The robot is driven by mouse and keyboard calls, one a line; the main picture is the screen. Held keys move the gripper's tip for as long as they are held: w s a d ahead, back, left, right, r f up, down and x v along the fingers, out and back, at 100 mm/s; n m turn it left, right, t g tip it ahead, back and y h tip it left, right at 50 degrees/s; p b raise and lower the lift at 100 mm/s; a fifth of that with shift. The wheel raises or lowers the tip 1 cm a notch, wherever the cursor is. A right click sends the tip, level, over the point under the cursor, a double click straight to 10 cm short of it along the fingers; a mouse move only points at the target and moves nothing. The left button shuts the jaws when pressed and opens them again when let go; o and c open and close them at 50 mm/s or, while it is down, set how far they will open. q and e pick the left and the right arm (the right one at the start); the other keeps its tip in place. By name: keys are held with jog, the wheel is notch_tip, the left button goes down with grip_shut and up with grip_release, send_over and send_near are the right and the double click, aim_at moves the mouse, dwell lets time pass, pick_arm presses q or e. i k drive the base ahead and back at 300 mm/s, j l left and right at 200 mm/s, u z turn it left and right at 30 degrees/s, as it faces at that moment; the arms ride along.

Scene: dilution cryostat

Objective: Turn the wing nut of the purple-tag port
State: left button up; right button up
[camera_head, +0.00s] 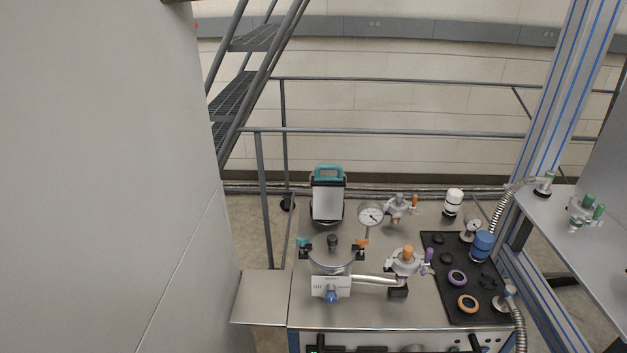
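A silver port fitting (404,265) stands on the steel bench top, right of the middle. It has an orange cap on top and a purple piece (429,256) at its right side. The purple piece may be the tag or the wing nut; it is too small to tell. A similar fitting (400,206) with a grey knob and an orange piece stands farther back. A third fitting (583,210) with green parts is on the shelf at the right. Neither of my grippers can be made out in this view.
A clear-lidded vessel (331,254) stands left of the port, joined by a metal tube. A gauge (370,216) and a teal-handled device (328,194) stand behind. A black mat (440,270) with rings lies right. A large grey panel (95,180) fills the left. A side leaf (262,297) is clear.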

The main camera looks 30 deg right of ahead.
aim_at(426, 269)
jog(key=z, duration=1.2)
